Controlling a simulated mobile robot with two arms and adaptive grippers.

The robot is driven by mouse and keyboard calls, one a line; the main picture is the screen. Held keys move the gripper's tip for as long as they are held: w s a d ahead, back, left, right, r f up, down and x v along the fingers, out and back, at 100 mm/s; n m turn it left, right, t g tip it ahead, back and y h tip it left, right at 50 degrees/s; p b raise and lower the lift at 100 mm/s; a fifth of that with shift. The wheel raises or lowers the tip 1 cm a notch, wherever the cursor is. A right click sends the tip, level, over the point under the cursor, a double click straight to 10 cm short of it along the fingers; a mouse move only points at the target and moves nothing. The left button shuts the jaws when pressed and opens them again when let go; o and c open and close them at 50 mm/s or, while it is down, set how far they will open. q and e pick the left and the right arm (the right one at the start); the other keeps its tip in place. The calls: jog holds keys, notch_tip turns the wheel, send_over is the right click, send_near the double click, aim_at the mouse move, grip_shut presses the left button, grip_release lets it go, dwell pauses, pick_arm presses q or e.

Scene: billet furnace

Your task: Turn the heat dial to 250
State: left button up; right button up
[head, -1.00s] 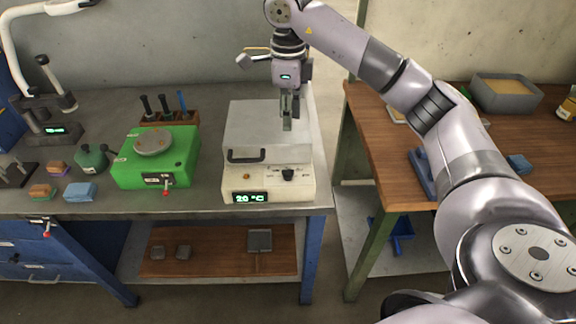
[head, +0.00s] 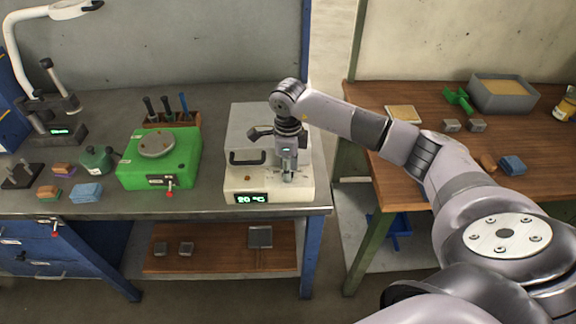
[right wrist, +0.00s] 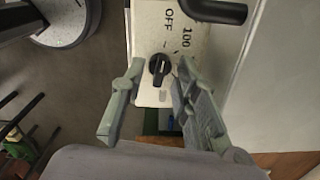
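The furnace (head: 240,185) is a pale box on the grey bench, with a black handle on its lid and a green display (head: 251,199) reading 20 °C. The heat dial, a small black knob (right wrist: 160,66), shows in the right wrist view beside the printed marks OFF and 100; its exact setting is hard to read. My right gripper (head: 287,176) is low at the furnace front and hides the dial in the head view. In the right wrist view its open fingers (right wrist: 160,74) stand on either side of the dial, with gaps visible. My left gripper is not in view.
A green device (head: 180,172) with a round top plate stands left of the furnace. A tool rack (head: 181,119) stands behind it. A wooden table (head: 430,185) with a grey bin (head: 502,95) is at right, beyond a gap. Bare bench lies between the green device and the furnace.

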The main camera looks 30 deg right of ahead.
jog(key=shift+f, duration=0.1)
grip_shut()
dwell(0.3)
